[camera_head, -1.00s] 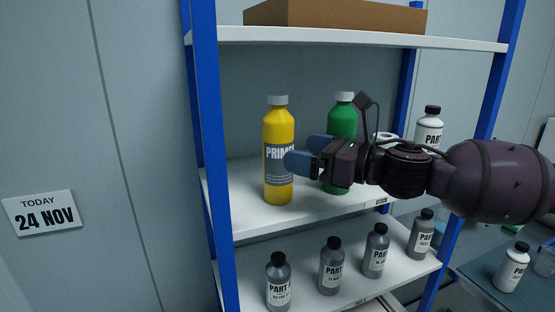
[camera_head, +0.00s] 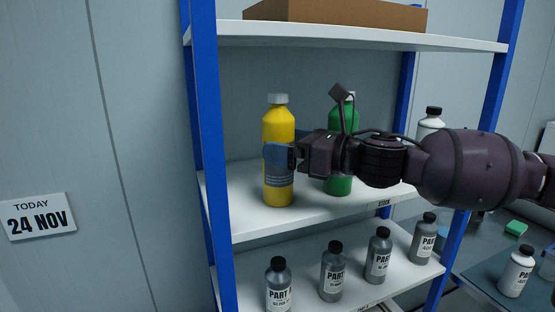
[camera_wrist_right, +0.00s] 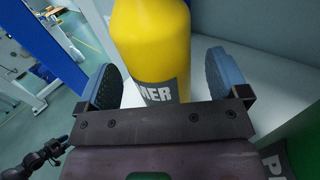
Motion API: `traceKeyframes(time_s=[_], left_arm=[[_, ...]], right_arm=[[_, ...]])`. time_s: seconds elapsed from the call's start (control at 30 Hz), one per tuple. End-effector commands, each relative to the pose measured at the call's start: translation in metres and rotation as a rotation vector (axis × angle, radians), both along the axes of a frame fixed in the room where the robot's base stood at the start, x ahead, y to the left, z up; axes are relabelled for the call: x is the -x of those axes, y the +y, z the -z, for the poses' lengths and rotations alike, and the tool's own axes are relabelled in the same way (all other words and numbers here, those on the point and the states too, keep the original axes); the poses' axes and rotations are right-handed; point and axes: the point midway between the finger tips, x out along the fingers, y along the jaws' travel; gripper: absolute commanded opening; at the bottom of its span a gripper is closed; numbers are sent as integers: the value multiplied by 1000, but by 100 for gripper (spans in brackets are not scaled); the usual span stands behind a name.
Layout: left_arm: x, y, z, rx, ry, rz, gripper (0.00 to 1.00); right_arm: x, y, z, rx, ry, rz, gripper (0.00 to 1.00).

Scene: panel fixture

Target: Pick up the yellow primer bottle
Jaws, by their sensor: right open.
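The yellow primer bottle (camera_head: 278,126) stands upright on the middle shelf near its left end, with a grey cap and a grey label. My right gripper (camera_head: 282,154) reaches in from the right at the bottle's label height, and its near finger covers part of the label. In the right wrist view, the yellow bottle (camera_wrist_right: 155,45) stands between the two blue fingers of the gripper (camera_wrist_right: 162,80). The fingers are open, with a gap visible on each side of the bottle.
A green bottle (camera_head: 341,120) stands just right of the yellow one, partly behind my right arm. A white bottle (camera_head: 430,122) stands farther right. Several grey bottles (camera_head: 332,270) line the lower shelf. A blue post (camera_head: 207,140) rises left of the yellow bottle. A cardboard box (camera_head: 340,13) sits above.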

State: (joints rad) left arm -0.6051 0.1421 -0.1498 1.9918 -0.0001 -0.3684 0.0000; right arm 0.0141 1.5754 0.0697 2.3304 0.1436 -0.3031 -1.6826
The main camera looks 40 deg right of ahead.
Motion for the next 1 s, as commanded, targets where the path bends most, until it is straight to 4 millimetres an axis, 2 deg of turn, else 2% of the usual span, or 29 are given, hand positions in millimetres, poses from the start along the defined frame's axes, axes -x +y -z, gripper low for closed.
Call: traceKeyframes(time_s=[0.3,0.77,1.0], left_arm=[[4,0,12,0,14,0,43],[-1,-1,12,0,6,2,43],[-1,-1,11,0,5,3,43]], right_arm=[[-14,7,1,0,-1,-1,93],[-18,9,0,0,1,0,93],[-18,9,0,0,1,0,56]])
